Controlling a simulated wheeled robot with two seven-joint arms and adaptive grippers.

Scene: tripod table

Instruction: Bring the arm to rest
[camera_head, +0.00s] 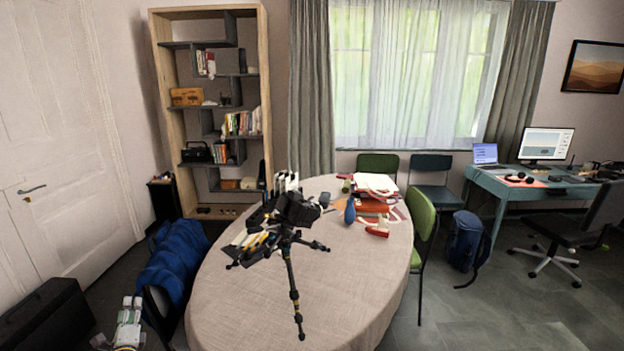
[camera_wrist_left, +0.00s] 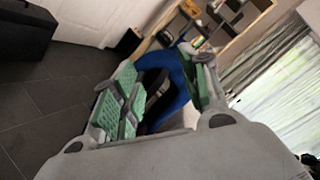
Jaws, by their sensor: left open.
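My left gripper (camera_head: 130,306) is low at the bottom left of the head view, left of the table and apart from it. In the left wrist view its two green-padded fingers (camera_wrist_left: 160,64) stand apart with nothing held between them. A blue cloth-like thing (camera_wrist_left: 172,98) shows beyond the fingers, and I cannot tell its distance from them. My right gripper is in neither view. The round table (camera_head: 230,310) with its beige cloth fills the middle of the head view. A black tripod (camera_head: 290,275) with a camera (camera_head: 297,209) on top stands on it.
A blue jacket (camera_head: 175,262) hangs on a chair between my left gripper and the table. A black case (camera_head: 45,318) lies at the far left. Red books (camera_head: 374,207) and a blue blower (camera_head: 350,212) are on the table. The tablecloth's front left is clear.

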